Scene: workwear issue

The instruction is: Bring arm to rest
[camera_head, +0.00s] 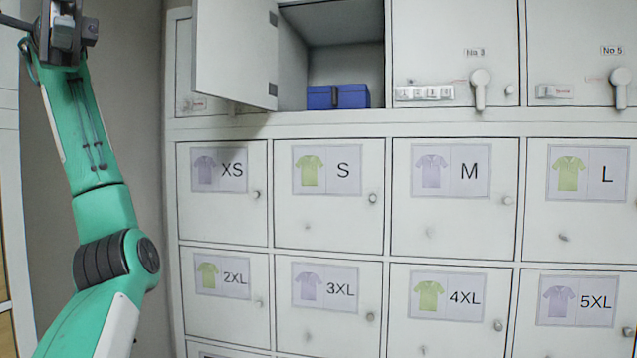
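My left arm, green and white, rises along the left side of the head view. Its dark wrist end (62,30) reaches the top left corner, to the left of the lockers. The gripper's fingertips are not clearly visible there, so I cannot tell whether it is open or shut. The wrist appears apart from the locker doors. My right arm and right gripper are not in view.
A white locker cabinet (268,240) fills the view, its doors labelled XS to 5XL. An upper door (236,45) hangs open to the left, near my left arm. A blue box (338,96) sits inside that compartment. Lever handles (480,88) stick out at upper right.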

